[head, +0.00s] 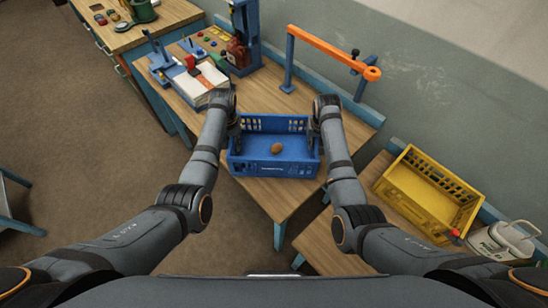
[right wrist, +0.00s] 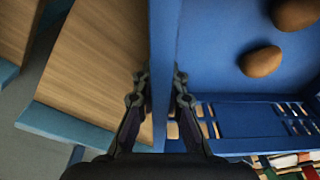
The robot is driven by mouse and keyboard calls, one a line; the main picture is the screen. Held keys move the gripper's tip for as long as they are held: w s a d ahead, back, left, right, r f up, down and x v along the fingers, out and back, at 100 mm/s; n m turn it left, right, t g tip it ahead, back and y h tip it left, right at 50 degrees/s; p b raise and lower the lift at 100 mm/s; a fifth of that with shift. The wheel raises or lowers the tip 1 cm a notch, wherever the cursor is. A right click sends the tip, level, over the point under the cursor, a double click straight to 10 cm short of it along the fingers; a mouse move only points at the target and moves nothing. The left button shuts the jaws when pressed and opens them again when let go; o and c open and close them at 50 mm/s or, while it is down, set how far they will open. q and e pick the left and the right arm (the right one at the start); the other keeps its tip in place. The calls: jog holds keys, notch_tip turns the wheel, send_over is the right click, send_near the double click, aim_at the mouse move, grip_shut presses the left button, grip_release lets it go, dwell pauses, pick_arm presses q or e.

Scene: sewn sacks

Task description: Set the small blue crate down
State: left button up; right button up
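The small blue crate (head: 275,168) is level between my two hands over the wooden table. I cannot tell whether its bottom touches the tabletop. Brown rounded lumps (head: 277,148) lie inside it, and two show in the right wrist view (right wrist: 261,61). My right gripper (right wrist: 162,85) is shut on the crate's side wall (right wrist: 164,40), one finger on each side. My left gripper (head: 237,143) is at the crate's left wall and looks shut on it, its fingertips partly hidden.
The wooden table (head: 262,97) has bare wood behind the crate and in front. An orange bar on a blue post (head: 325,48) stands behind. A yellow crate (head: 428,190) and a white canister (head: 500,242) are on the right.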

pick_arm(q)
jog(key=shift+o, duration=1.1)
pick_arm(e)
jog(key=shift+o, duration=1.1)
jog(key=shift+d, duration=0.1)
pick_arm(q)
jog(key=shift+o, duration=1.2)
pick_arm(e)
jog(key=shift+o, duration=1.2)
pick_arm(q)
notch_tip(320, 180, up, 12)
jog(key=shift+r, duration=0.1)
pick_arm(e)
jog(key=r, duration=0.4)
jog(key=s+r, duration=0.1)
jog(key=r, duration=0.7)
jog(key=shift+s, duration=0.4)
jog(key=shift+f, duration=0.1)
